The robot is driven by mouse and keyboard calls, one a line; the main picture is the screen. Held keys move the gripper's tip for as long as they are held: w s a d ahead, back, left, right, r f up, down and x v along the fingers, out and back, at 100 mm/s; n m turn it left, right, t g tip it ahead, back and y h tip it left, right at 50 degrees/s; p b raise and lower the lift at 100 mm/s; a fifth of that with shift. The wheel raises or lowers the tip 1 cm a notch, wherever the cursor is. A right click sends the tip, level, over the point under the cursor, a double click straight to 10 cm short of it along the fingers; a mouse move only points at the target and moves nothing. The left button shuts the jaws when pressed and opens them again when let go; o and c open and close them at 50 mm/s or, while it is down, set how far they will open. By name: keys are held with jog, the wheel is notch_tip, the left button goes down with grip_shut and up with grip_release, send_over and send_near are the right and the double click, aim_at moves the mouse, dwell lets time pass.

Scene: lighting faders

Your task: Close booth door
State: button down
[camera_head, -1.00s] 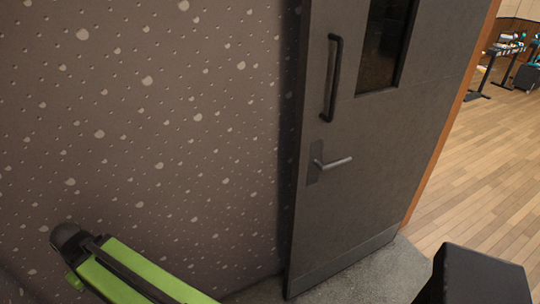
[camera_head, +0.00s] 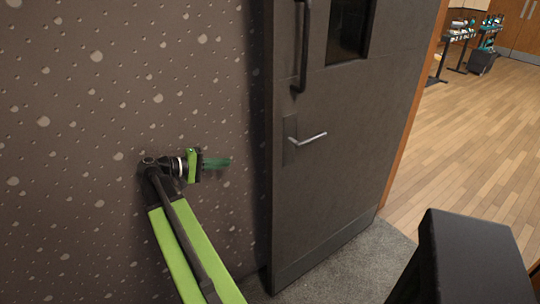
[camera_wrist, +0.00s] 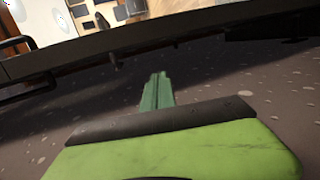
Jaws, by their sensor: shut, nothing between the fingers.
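The booth door (camera_head: 340,150) is dark grey and stands open against the speckled wall side, its free edge near the wall. It has a black pull handle (camera_head: 303,45), a lever handle (camera_head: 308,138) and a narrow window (camera_head: 349,30). My gripper (camera_head: 228,162) is shut and empty, its green fingers pointing right toward the door's free edge, with a gap between. In the wrist view my gripper's fingers (camera_wrist: 157,90) point at the dark door edge (camera_wrist: 120,50), which crosses the picture. The door's hinge side is at the right, by the wooden frame (camera_head: 412,100).
A dark speckled wall (camera_head: 90,90) fills the left. Grey carpet (camera_head: 350,270) lies below the door. Beyond the doorway is a wooden floor (camera_head: 480,130) with equipment stands (camera_head: 462,42) at the far right. A black block (camera_head: 465,260) stands at the lower right.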

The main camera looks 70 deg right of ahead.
aim_at(270, 143)
jog(key=s+d+r+g, duration=0.1)
jog(key=s+d, duration=0.3)
jog(key=s+d+r+m+g, duration=0.1)
jog(key=s+d, duration=0.2)
jog(key=s, duration=0.1)
jog(key=s+d+r+g, duration=0.1)
jog(key=s+d+r, duration=0.1)
jog(key=s+d, duration=0.2)
jog(key=shift+s+d+m+h, duration=0.3)
jog(key=shift+s, duration=0.15)
jog(key=shift+a, duration=0.1)
